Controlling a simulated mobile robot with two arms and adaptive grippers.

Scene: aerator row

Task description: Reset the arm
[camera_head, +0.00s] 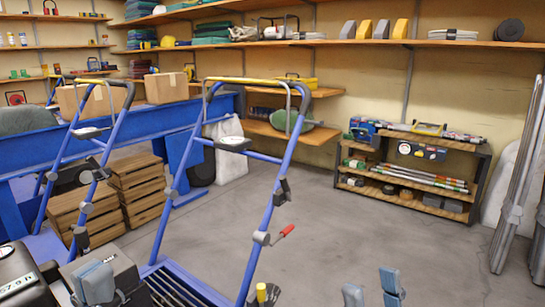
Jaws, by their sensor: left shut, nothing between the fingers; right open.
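My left gripper (95,282) is low at the left, its grey-blue fingers together with nothing between them. It is beside the dark machine housing (22,272) and left of the nearer aerator's blue frame (272,205). My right gripper (372,285) is at the bottom edge, right of centre. Its two fingers stand apart and empty over the grey floor. Only the fingertips show; the rest of it is cut off. The nearer aerator has a yellow top bar (240,80) and a red-handled lever (286,231) on its right upright. Both grippers are clear of this lever.
A second blue-framed aerator (92,145) stands behind at the left, near stacked wooden crates (137,185). A low shelf (410,188) stands against the back wall. Metal poles (515,170) lean at the right. The middle floor (340,225) is clear.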

